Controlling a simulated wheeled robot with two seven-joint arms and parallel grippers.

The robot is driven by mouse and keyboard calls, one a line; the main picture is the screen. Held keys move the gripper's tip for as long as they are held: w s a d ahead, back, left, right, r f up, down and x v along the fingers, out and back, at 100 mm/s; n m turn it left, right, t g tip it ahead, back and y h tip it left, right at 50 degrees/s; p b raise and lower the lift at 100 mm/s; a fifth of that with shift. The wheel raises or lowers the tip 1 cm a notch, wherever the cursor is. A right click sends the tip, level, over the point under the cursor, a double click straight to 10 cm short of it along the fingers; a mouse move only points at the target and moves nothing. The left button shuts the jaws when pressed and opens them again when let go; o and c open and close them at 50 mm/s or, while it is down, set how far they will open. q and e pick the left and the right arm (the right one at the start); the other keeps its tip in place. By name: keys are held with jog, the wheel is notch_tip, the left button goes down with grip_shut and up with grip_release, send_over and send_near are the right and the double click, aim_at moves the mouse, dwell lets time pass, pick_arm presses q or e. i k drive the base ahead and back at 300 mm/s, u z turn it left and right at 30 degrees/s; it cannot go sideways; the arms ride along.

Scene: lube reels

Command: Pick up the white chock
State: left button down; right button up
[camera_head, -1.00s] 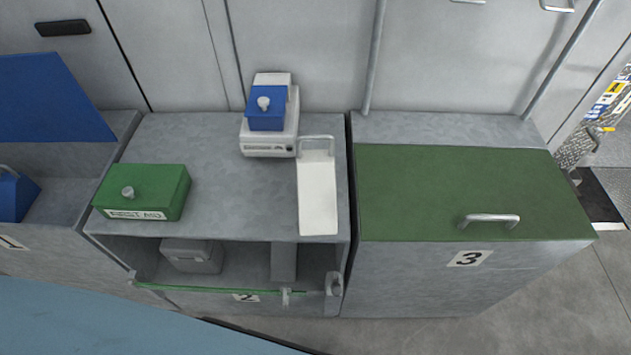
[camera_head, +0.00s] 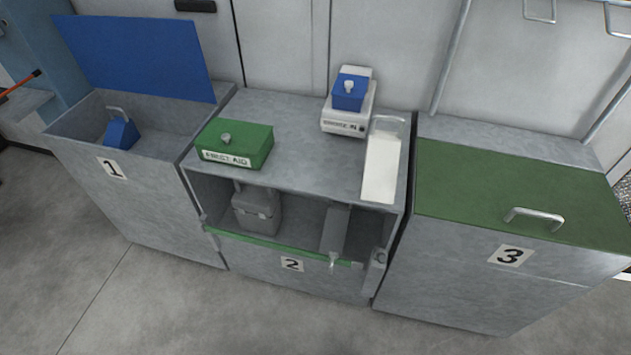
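The white chock (camera_head: 381,165) is a white wedge-like piece with a handle loop at its far end. It lies on top of the grey cabinet marked 2 (camera_head: 290,130), at the right edge of that top. It is in plain view and nothing touches it from above. Neither of my grippers shows in the head view.
A white device with a blue top (camera_head: 348,104) stands just behind the chock. A green first aid box (camera_head: 234,145) sits at the cabinet's left. Open bin 1 (camera_head: 150,196) holds a blue chock (camera_head: 121,134); closed bin 3 (camera_head: 480,265) has a green lid. Floor is clear in front.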

aim_at(384, 148)
jog(key=u, duration=0.3)
jog(key=k, duration=0.55)
jog(key=u, duration=1.15)
jog(key=i, duration=1.3)
jog(key=z, duration=1.25)
jog(key=i, duration=0.7)
jog(key=z, duration=0.8)
